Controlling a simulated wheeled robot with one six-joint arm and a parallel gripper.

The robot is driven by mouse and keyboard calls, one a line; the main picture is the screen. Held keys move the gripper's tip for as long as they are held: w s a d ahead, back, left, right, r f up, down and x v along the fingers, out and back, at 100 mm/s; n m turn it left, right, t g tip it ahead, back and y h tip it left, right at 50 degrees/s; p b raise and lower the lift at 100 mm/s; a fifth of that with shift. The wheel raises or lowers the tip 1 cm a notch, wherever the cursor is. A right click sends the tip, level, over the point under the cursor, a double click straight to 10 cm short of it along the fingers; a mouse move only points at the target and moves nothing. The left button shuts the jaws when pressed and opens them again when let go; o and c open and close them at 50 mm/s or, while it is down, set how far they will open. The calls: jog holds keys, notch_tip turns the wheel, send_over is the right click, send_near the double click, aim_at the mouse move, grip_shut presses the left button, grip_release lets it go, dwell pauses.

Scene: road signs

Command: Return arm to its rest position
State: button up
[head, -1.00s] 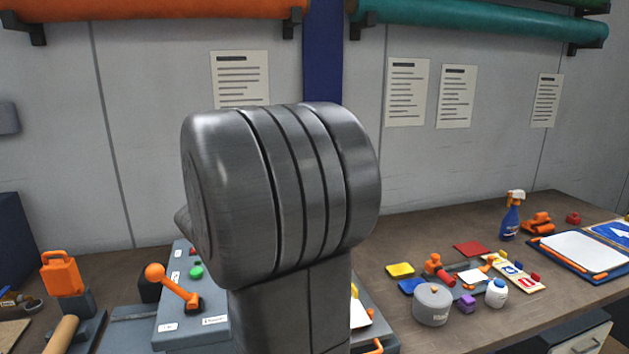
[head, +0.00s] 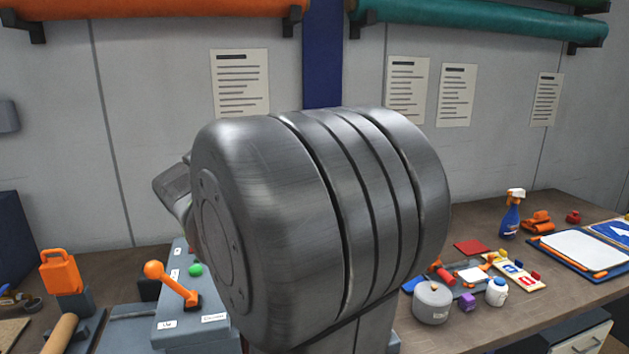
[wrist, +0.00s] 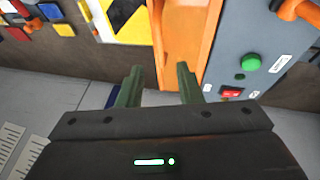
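My arm's large grey joint (head: 320,215) fills the middle of the head view and hides part of the bench behind it. My gripper (wrist: 158,80) shows in the wrist view with its two green fingers apart and nothing between them. Beyond the fingers is an orange surface (wrist: 181,40), and a grey-blue control box with a green button (wrist: 250,62) and a red switch (wrist: 231,92) lies to the right. The fingers do not show in the head view.
The control box's orange lever (head: 173,284) stands left of my arm. An orange padlock-like object (head: 60,273) is farther left. On the right of the bench are a grey round tin (head: 432,302), a white jar (head: 496,292) and a blue spray bottle (head: 511,216).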

jog(key=d+v, duration=0.1)
jog(key=v, duration=0.5)
jog(key=x, duration=0.9)
jog(key=a+p+x, duration=0.1)
jog(key=x, duration=0.3)
jog(key=shift+w+d+f, duration=0.1)
jog(key=shift+w+f, duration=0.1)
jog(key=shift+f, duration=0.2)
jog(key=shift+d+y, duration=0.1)
jog(key=shift+y, duration=0.2)
jog(key=shift+d+f+y, duration=0.25)
jog(key=shift+d+y, duration=0.1)
jog(key=shift+y, duration=0.15)
jog(key=shift+w+d+f+m+g+y, duration=0.1)
jog(key=shift+d+f+m+g+y, duration=0.1)
jog(key=shift+f+y, duration=0.25)
jog(key=shift+w+d+f+m+g+y, duration=0.1)
jog(key=shift+f+m+g+y, duration=0.1)
jog(key=shift+f+y, duration=0.2)
